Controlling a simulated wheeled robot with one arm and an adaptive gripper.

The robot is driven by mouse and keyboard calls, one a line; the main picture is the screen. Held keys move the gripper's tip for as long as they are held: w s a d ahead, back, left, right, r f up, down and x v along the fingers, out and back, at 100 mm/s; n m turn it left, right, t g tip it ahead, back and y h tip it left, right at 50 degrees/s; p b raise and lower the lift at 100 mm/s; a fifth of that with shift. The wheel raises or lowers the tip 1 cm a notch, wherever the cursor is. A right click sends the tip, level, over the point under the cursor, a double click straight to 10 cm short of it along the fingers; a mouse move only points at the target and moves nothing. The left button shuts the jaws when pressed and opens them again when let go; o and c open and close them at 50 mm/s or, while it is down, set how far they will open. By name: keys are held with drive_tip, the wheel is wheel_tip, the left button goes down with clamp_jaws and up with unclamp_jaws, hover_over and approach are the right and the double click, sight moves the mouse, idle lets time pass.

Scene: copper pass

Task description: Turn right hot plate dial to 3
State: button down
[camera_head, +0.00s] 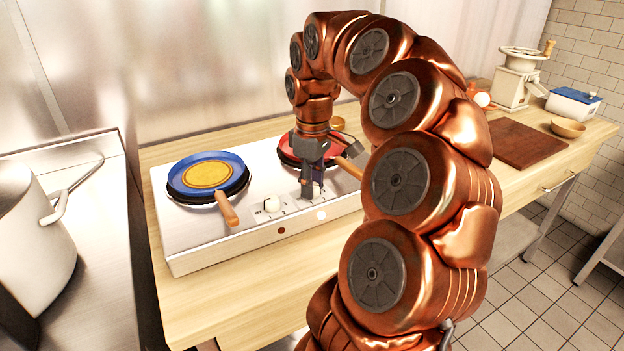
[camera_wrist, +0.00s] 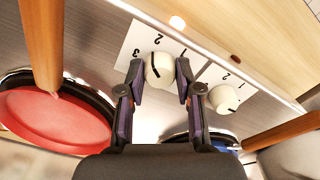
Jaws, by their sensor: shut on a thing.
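The right hot plate dial (camera_wrist: 160,69) is a white knob on a white plate marked 1, 2 and 3. In the wrist view it sits between the two fingers of my gripper (camera_wrist: 160,75), which is shut on it. A dark pointer mark shows on the knob, but I cannot tell exactly which number it points to. In the head view my gripper (camera_head: 311,185) reaches down to the front of the hot plate (camera_head: 215,255) and hides this dial. The left dial (camera_head: 272,204) is apart from my gripper, and it also shows in the wrist view (camera_wrist: 224,98).
A blue pan (camera_head: 196,165) is on the left burner, its wooden handle (camera_head: 228,208) pointing forward. A red pan (camera_head: 287,149) is on the right burner, partly hidden by my arm; its handle (camera_head: 349,168) is close to my gripper. A cutting board (camera_head: 530,143) lies farther right.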

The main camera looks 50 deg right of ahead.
drive_tip(key=n+p, duration=0.1)
drive_tip(key=n, duration=0.2)
drive_tip(key=shift+r+n, duration=0.1)
drive_tip(key=shift+n, duration=0.2)
drive_tip(key=shift+n+p, duration=0.65)
drive_tip(key=shift+n, duration=1.15)
drive_tip(key=c, duration=0.8)
unclamp_jaws()
drive_tip(key=shift+o, duration=0.2)
wheel_tip(320, 180, up, 12)
drive_tip(key=shift+a, duration=0.1)
